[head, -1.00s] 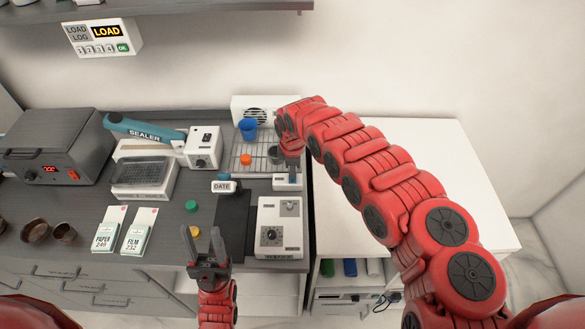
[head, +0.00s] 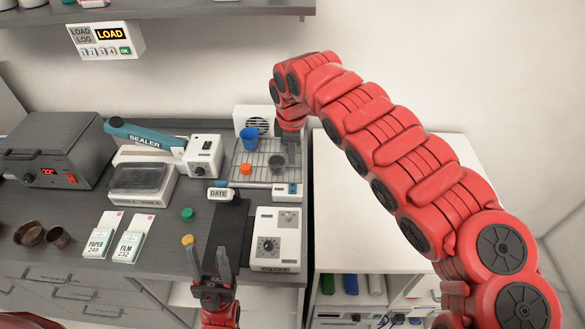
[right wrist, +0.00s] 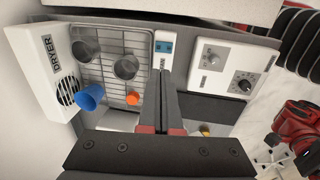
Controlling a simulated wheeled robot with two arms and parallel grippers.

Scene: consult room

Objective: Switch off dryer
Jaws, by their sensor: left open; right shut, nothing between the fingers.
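The dryer (head: 243,113) is a white fan box with a wire rack (head: 256,163) in front of it; its label reads in the right wrist view (right wrist: 38,62). A small white switch block with a blue face (head: 287,190) sits at the rack's front right corner; it also shows in the right wrist view (right wrist: 163,48). Its setting is too small to read. My right gripper (head: 291,160) is shut and empty, over the rack's right side, behind the switch block and apart from it in the head view. My left gripper (head: 208,254) is open and empty at the counter's front.
A blue cup (head: 249,138), a grey cup (head: 276,162) and an orange cap (head: 246,169) are on the rack. A white dial device (head: 277,238) stands in front. The sealer (head: 141,181) and a grey heater box (head: 55,150) stand left. A white cabinet top (head: 360,220) is clear.

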